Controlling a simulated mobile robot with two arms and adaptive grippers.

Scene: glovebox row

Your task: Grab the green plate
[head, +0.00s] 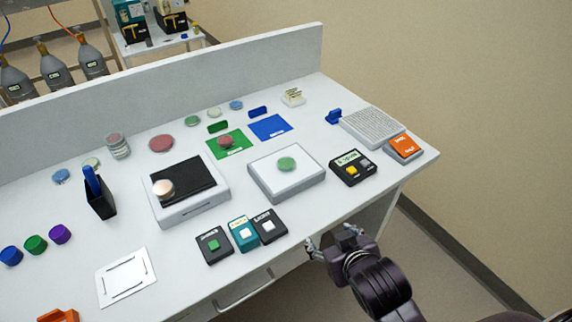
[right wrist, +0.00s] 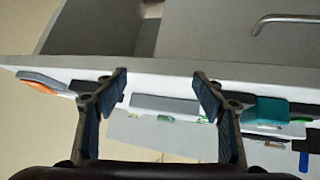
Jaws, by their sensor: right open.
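A round green plate (head: 286,164) lies flat on the pale top of a square white device (head: 262,185) at the middle right of the bench. A smaller green dish (head: 213,113) lies near the back panel. My right gripper (head: 333,238) is off the bench's front edge, below and to the right of the green plate and apart from it. It is open and empty; in the right wrist view its two fingers (right wrist: 160,85) stand well apart before the bench front. My left gripper is not in view.
A black and yellow button box (head: 352,168) stands right of the white device, and several button boxes (head: 242,236) stand along the front edge. A white device with a black top (head: 185,190) is to the left. A drawer handle (head: 245,290) is under the bench (head: 330,200).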

